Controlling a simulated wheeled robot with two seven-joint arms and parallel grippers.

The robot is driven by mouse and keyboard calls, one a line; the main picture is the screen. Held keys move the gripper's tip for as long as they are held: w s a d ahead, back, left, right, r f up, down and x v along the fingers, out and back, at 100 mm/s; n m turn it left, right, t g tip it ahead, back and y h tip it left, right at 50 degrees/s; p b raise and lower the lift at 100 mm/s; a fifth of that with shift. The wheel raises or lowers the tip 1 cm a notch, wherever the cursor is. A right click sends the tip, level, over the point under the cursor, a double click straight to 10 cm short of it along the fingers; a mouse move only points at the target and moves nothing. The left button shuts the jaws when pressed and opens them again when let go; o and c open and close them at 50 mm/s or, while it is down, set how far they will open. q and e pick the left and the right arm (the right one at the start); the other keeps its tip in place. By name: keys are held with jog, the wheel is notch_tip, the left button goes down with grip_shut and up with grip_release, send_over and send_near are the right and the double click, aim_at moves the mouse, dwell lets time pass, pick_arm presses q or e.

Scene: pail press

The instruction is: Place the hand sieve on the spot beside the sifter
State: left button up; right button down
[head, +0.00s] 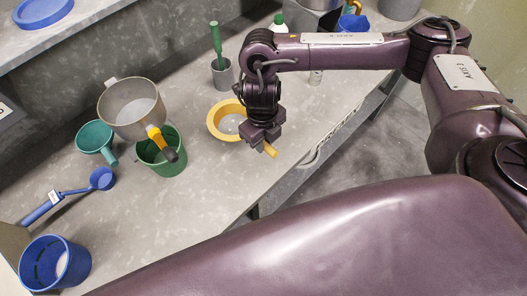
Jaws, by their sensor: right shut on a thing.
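The hand sieve (215,122) is yellow and round, with a pale mesh bottom and a short yellow handle. My right gripper (264,142) is shut on its handle, whose end sticks out past the fingers. The sieve is over the middle of the grey bench; I cannot tell whether it touches the top. A large grey round vessel (118,112), which looks like the sifter, stands to its left. No marked spot can be made out beside it. My left gripper is not in view.
A green pail (172,166) with a yellow-black handled tool (160,141) stands between vessel and sieve. A grey cup with a green brush (222,75) stands behind. The bench (215,205) is clear in front.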

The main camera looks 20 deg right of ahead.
jog(key=shift+f+b, duration=0.5)
jog(key=shift+f, duration=2.7)
jog(key=shift+f, duration=0.2)
jog(key=c, duration=1.3)
grip_release()
jog(key=shift+r, duration=0.1)
jog(key=shift+r, duration=0.2)
jog(key=r, duration=0.6)
jog(key=r+p, duration=0.1)
jog(key=r, duration=0.5)
jog(key=shift+w+a, duration=0.1)
jog(key=shift+w, duration=0.1)
